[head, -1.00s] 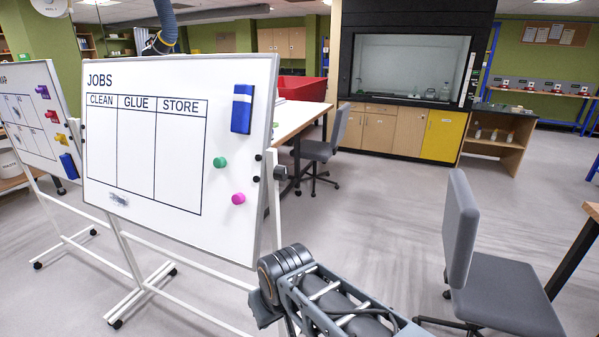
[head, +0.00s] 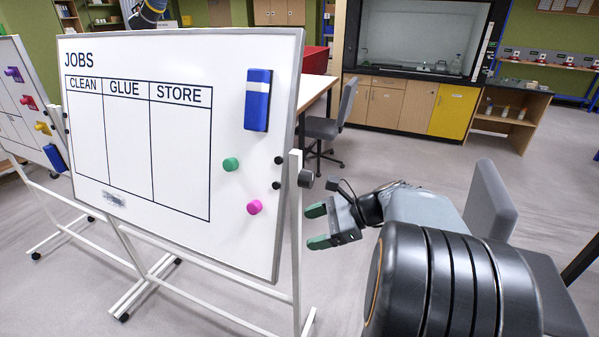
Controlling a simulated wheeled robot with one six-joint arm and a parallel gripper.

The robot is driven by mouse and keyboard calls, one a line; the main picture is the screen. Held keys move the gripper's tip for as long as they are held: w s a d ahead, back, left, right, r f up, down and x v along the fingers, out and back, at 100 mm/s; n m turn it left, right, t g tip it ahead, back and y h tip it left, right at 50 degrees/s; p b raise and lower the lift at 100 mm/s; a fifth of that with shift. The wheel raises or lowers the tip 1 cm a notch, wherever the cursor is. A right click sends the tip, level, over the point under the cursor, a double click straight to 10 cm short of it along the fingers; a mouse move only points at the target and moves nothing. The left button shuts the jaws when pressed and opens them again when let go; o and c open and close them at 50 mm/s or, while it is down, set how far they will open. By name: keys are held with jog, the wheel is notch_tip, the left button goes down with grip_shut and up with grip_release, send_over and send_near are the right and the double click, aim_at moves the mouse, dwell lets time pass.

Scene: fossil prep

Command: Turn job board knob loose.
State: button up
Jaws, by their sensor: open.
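The job board (head: 178,150) is a white board headed JOBS with CLEAN, GLUE and STORE columns, on a white wheeled stand. Its dark knob (head: 305,179) sticks out at the right edge, at the top of the stand's right post. My gripper (head: 317,226) is open and empty, with green-tipped fingers pointing left toward the post. It is a little below and to the right of the knob, apart from it in the picture. How near it is in depth I cannot tell.
A blue eraser (head: 258,100), a green magnet (head: 231,164) and a pink magnet (head: 254,207) are on the board. A second whiteboard (head: 25,110) stands at left. A grey chair (head: 490,200) is behind my arm at right. Open floor lies behind the knob.

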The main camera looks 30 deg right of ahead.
aim_at(312, 180)
jog(key=w+d+r+m+t+y, duration=0.1)
jog(key=d+r+m+t, duration=0.6)
jog(key=d, duration=0.3)
jog(key=shift+m, duration=0.3)
jog(key=p+x, duration=0.1)
jog(key=x, duration=0.3)
jog(key=p+x, duration=0.1)
jog(key=x, duration=0.3)
jog(key=p+x, duration=0.1)
jog(key=x, duration=0.3)
jog(key=shift+w+a+f, duration=0.1)
jog(key=shift+w+f, duration=0.3)
jog(key=shift+w, duration=0.05)
jog(key=shift+c, duration=0.2)
